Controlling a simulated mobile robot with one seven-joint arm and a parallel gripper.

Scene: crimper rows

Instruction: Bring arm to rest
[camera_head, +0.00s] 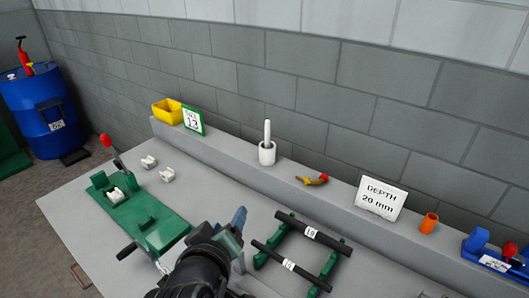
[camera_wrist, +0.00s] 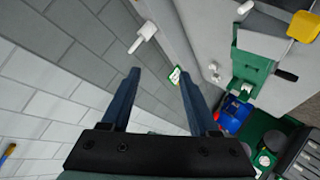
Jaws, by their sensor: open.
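My gripper (camera_head: 238,217) is over the grey bench (camera_head: 85,221) in the head view, with its dark blue fingers pointing up and away from my dark arm. In the wrist view my gripper (camera_wrist: 159,76) has its two blue fingers well apart, with nothing between them. It is open and empty. It appears to be above the bench, between the green fixture (camera_head: 157,222) and the rack of black bars (camera_head: 313,233). Part of the bench behind my arm is hidden.
A raised ledge along the block wall (camera_head: 300,85) holds a yellow bin (camera_head: 167,111), a white cup (camera_head: 267,154), a depth sign (camera_head: 381,198) and an orange cylinder (camera_head: 429,223). White blocks (camera_head: 167,174) lie near the fixture. A blue drum (camera_head: 45,110) stands at far left.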

